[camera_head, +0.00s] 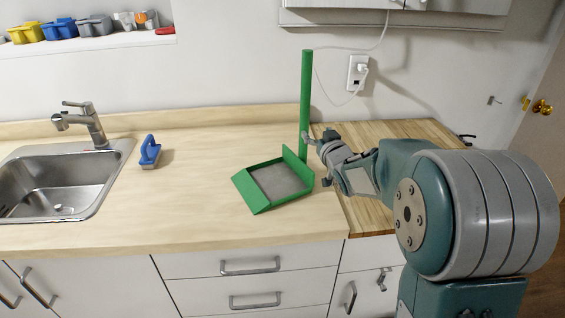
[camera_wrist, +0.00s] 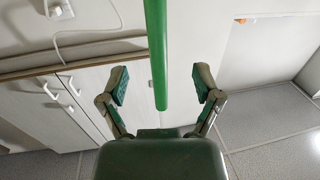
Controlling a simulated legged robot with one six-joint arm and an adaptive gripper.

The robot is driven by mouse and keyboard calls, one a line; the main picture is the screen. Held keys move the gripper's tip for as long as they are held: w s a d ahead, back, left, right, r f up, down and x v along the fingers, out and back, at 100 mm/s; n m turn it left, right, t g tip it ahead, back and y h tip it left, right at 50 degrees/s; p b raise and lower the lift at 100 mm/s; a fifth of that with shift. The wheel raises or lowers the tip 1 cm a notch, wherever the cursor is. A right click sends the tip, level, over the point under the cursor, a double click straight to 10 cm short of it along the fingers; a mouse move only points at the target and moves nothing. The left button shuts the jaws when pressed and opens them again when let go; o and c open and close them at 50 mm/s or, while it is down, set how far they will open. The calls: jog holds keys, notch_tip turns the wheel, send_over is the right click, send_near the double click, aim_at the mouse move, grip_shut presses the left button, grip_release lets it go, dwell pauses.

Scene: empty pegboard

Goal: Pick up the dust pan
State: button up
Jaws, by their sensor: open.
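The green dust pan (camera_head: 243,189) rests on the light wooden counter, with grey inside its tray. Its long green handle (camera_head: 306,95) stands upright at the tray's back right. My gripper (camera_head: 312,142) is at the lower part of the handle, coming from the right. In the wrist view my gripper (camera_wrist: 160,85) is open, with one finger on each side of the green handle (camera_wrist: 157,40). Gaps show between the handle and both fingers, so neither finger touches it in that view.
A sink (camera_head: 62,183) with a faucet (camera_head: 85,125) is at the left. A blue-handled brush (camera_head: 150,152) lies beside it. A wall outlet (camera_head: 357,74) with a plug and cord is behind my arm. The counter (camera_head: 200,190) between brush and pan is clear.

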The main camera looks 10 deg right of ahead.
aim_at(306, 118)
jog(key=w, duration=0.3)
jog(key=w+a, duration=0.1)
jog(key=w, duration=0.2)
jog(key=shift+a+f, duration=0.15)
jog(key=shift+f, duration=0.05)
jog(key=shift+w+a, duration=0.15)
jog(key=shift+w, duration=2.55)
grip_shut()
